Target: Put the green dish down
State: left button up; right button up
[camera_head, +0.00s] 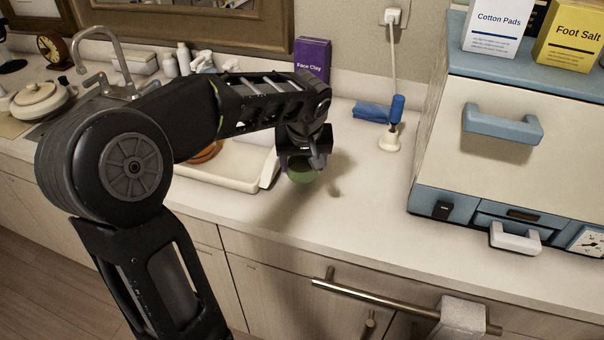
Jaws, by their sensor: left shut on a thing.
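The green dish (301,174) shows just under my left gripper (306,160), over the counter right of the white tray. My left gripper points down and is shut on the green dish. The gripper and wrist hide part of the dish. A shadow lies on the counter near it; I cannot tell whether the dish touches the counter. My right gripper is not in view.
The white tray (228,176) lies close on the left. A purple Face Clay box (312,58) stands behind. A blue-handled tool (396,110) and blue cloth (371,111) are at the back right. The blue-and-cream cabinet (490,150) stands right. Counter in front is clear.

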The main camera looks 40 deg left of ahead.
aim_at(302, 173)
pick_arm(q)
jog(key=shift+f, duration=1.85)
jog(key=shift+f, duration=0.1)
jog(key=o, duration=1.5)
jog(key=shift+r, duration=0.3)
jog(key=v, duration=1.1)
jog(key=shift+s+d+r, duration=0.15)
jog(key=shift+r, duration=0.1)
